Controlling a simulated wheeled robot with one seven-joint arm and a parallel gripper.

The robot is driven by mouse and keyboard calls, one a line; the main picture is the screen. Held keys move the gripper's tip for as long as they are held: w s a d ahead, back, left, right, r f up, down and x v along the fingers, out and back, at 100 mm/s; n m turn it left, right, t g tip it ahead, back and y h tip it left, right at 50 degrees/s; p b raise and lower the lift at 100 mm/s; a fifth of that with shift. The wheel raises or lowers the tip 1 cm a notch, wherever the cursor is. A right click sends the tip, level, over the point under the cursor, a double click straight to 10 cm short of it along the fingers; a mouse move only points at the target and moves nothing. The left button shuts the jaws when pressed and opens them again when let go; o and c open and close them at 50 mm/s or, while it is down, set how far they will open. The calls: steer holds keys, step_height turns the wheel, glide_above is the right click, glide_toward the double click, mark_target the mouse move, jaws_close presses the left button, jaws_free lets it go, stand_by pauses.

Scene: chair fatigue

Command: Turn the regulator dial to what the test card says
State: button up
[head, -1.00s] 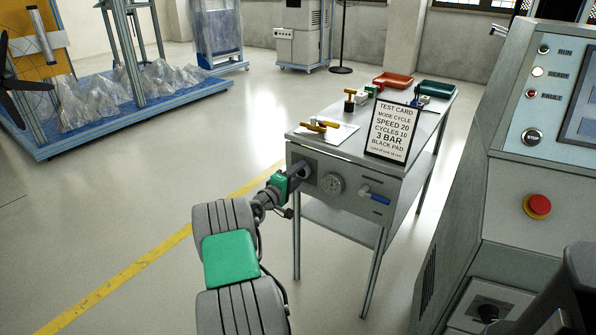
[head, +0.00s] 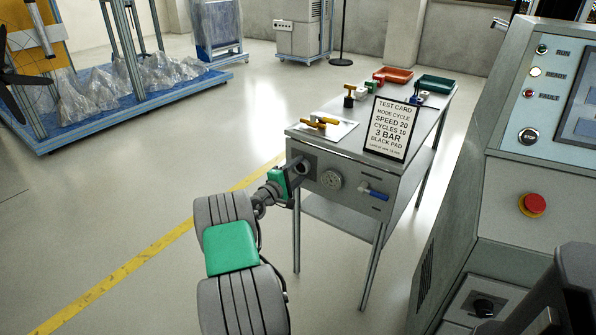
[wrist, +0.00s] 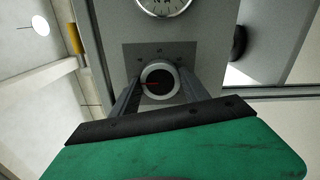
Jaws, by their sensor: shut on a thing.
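The test card (head: 391,128) stands upright on the table and reads mode cycle, speed 20, cycles 10, 3 bar, black pad. The regulator dial (wrist: 158,84) is a round knob with a light rim, dark face and red mark, on a grey plate. My gripper (wrist: 157,94) is shut on the dial, one finger on each side of it, in the wrist view. In the head view my gripper (head: 297,170) is at the left of the table's front panel. The round gauge (head: 331,180) is right of it; only part of its face shows in the wrist view (wrist: 164,4).
A blue-handled valve (head: 373,192) sits right of the gauge. The table top (head: 340,145) holds yellow-handled and other small parts, a red tray (head: 398,75) and a green tray (head: 436,84). A control console with a red stop button (head: 532,204) stands at the right.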

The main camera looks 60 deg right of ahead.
steer(key=o, duration=1.4)
steer(key=shift+c, duration=0.2)
steer(key=w+a+p, duration=0.1)
steer(key=a, duration=0.6)
steer(key=shift+w+a, duration=0.15)
steer(key=shift+a, duration=0.2)
